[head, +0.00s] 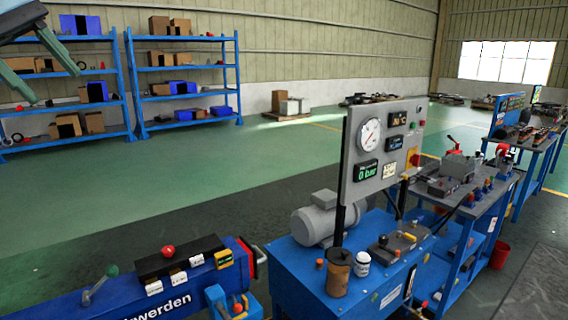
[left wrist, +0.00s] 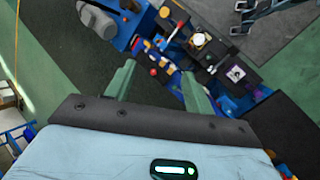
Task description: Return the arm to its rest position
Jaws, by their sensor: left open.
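My left gripper (head: 55,86) is at the top left corner of the head view, with its pale blue body partly cut off by the frame. Its two green fingers are spread apart with nothing between them, and they point down and right. The blue shelves stand behind it in the picture. In the left wrist view the two green fingers (left wrist: 158,70) are also apart and empty, above the machines and floor. My right gripper is in neither view.
A blue bench with a gauge panel (head: 379,150) and grey motor (head: 326,219) stands at front centre. A blue machine (head: 130,297) is at lower left. Blue shelves (head: 126,75) stand behind. A tool bench (head: 478,193) is right. Green floor (head: 190,190) between is clear.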

